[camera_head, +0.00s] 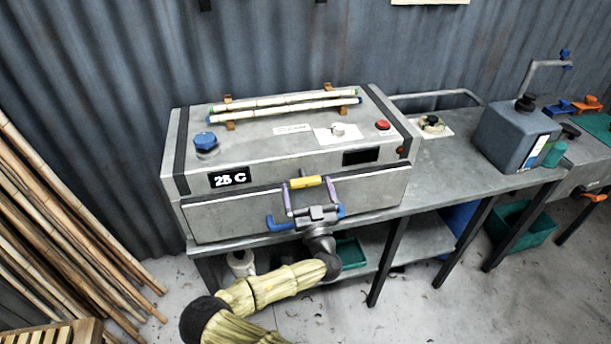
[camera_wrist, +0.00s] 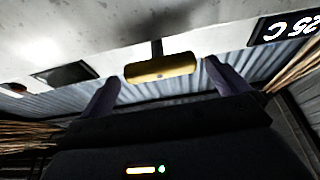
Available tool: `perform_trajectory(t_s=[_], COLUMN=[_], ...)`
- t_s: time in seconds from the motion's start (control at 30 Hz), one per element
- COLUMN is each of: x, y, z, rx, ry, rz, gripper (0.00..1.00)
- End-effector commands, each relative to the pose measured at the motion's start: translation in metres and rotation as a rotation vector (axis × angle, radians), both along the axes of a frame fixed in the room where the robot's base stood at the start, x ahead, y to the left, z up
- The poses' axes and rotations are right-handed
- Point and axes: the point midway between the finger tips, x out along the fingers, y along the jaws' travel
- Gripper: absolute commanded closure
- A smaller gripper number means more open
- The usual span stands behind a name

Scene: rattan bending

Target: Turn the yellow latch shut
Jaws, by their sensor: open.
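The yellow latch (camera_head: 305,182) is a short bar on the front of the grey steam box (camera_head: 240,215), at the seam between lid and lower front. It lies nearly level, tilted slightly up to the right. My gripper (camera_head: 309,190) is at the latch, with one purple finger near each end of the bar. In the wrist view the yellow latch (camera_wrist: 161,68) hangs from a dark stem, between and just beyond the fingertips of my gripper (camera_wrist: 160,75). A gap shows between the bar and each finger there. Whether either finger touches it in the head view is unclear.
The box carries bamboo poles (camera_head: 285,103), a blue knob (camera_head: 205,142), a red button (camera_head: 383,125) and a "25 C" display (camera_head: 230,178). A grey canister (camera_head: 515,135) stands right on the bench (camera_head: 440,172).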

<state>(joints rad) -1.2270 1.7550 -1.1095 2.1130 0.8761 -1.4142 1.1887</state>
Motion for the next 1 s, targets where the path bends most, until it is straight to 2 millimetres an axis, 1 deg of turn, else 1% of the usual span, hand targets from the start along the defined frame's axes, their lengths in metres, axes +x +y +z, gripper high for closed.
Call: perform_trajectory(t_s=[0.03,0.2,0.33,0.53,0.73,0.77,0.9,1.0], x=[0.008,0.023,0.027,0.027,0.027,0.027,0.027,0.027], y=[0.002,0.007,0.008,0.008,0.007,0.007,0.007,0.007], z=[0.006,0.012,0.012,0.011,0.011,0.011,0.011,0.010], rx=[0.000,0.001,0.000,0.000,0.000,0.000,-0.011,-0.056], ry=[-0.001,-0.001,0.000,0.000,0.000,0.000,-0.004,-0.016], rz=[0.000,0.001,-0.001,-0.001,-0.001,-0.001,-0.002,-0.003], gripper=[0.00,0.00,0.00,0.00,0.39,0.41,0.41,0.41])
